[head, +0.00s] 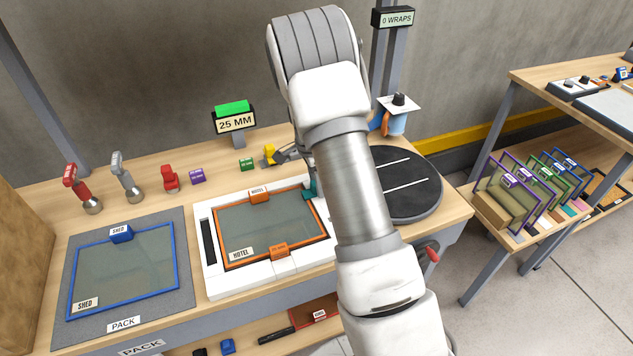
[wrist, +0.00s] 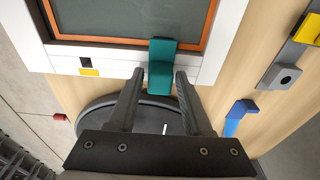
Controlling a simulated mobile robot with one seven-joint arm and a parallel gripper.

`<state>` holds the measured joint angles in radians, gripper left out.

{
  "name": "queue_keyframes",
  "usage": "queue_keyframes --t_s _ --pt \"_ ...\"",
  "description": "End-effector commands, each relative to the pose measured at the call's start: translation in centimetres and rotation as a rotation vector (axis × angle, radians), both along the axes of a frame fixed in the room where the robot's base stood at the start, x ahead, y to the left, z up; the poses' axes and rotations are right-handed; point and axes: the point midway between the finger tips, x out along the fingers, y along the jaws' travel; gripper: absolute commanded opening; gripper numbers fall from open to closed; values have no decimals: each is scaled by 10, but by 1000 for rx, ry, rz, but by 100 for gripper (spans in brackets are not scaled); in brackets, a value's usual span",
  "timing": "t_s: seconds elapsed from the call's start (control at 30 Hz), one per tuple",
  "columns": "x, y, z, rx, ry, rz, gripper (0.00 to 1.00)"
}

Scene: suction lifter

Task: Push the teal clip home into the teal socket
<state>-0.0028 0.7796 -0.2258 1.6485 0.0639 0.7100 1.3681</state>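The teal clip (wrist: 162,62) stands at the edge of the white fixture (wrist: 115,66), its upper end close to the orange frame (wrist: 120,42). In the head view a small part of the teal clip (head: 310,187) shows beside the fixture's right side, with my arm hiding the rest. My gripper (wrist: 159,75) is open in the wrist view. Its two dark fingers lie either side of the clip's lower part, with narrow gaps visible. I cannot make out a separate teal socket. My gripper is hidden in the head view.
A dark round turntable (head: 415,185) lies right of the fixture. A blue bracket (wrist: 238,113) and a grey block (wrist: 283,77) stand right of my fingers. A blue-framed screen (head: 125,268) lies on the grey mat (head: 185,285) at left. Small coloured blocks line the back.

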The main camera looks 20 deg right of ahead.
Motion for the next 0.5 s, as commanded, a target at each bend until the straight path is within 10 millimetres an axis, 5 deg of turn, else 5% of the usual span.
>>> queue_keyframes --t_s 0.1,0.5 --pt "0 0 0 0 0 0 69" --pt "1 1 11 0 -3 0 69"
